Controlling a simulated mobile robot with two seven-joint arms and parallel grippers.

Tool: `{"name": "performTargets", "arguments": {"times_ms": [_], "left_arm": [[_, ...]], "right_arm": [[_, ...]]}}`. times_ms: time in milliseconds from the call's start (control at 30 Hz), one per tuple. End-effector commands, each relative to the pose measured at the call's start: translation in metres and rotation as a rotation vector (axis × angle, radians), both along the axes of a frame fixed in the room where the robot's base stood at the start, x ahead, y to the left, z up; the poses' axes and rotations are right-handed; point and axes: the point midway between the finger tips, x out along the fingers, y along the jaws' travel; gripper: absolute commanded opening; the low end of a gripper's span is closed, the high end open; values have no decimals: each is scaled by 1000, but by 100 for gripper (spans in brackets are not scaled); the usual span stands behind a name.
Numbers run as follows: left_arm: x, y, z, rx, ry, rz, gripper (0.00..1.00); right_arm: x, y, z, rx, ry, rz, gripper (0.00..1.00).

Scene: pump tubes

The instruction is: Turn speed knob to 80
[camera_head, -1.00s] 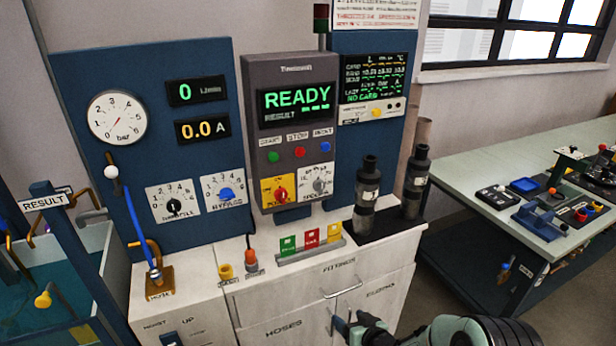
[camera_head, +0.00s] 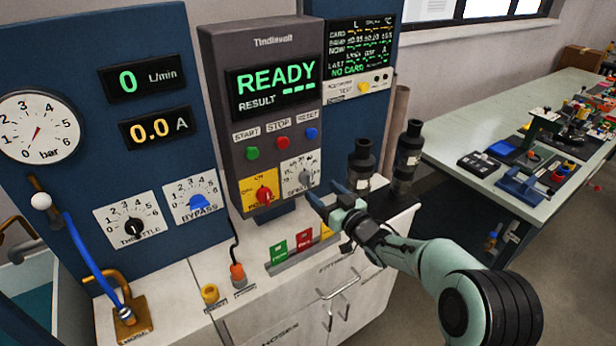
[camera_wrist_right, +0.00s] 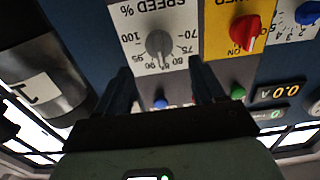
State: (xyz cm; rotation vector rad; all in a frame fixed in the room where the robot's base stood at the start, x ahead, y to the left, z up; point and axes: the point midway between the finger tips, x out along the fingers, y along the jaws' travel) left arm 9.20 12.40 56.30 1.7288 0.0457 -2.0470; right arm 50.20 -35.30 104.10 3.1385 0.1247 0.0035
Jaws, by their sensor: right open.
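The grey speed knob (camera_head: 305,178) sits on a white dial plate at the lower right of the pump's control box. In the right wrist view the knob (camera_wrist_right: 158,44) shows upside down, with printed numbers and the word SPEED around it; I cannot tell its exact setting. My right gripper (camera_head: 327,196) is open just in front of and to the right of the knob. In the wrist view its two fingers (camera_wrist_right: 162,82) are spread, one on each side of the knob's line, apart from it. My left gripper is not in view.
A red power knob (camera_head: 264,194) on a yellow plate is close beside the speed knob. START, STOP and RESET buttons (camera_head: 282,143) are above. Two dark cylinders (camera_head: 406,150) stand to the right. Coloured cards (camera_head: 302,241) stand on the bench below my gripper. The display (camera_head: 276,90) reads READY.

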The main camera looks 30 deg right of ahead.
Motion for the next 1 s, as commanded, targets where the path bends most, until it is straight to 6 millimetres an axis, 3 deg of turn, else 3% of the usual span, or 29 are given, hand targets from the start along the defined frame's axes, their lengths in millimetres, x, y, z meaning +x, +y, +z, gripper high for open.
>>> {"name": "performTargets", "arguments": {"times_ms": [100,333,500,800,967,1000], "left_arm": [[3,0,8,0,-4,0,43],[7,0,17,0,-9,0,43],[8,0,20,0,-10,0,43],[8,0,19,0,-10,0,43],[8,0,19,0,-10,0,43],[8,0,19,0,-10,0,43]], "right_arm": [[27,3,1,-1,2,2,69],[63,5,1,0,2,0,69],[75,6,0,0,2,-1,69],[76,6,0,1,1,-2,69],[76,6,0,1,1,-2,16],[76,6,0,1,1,-2,14]]}}
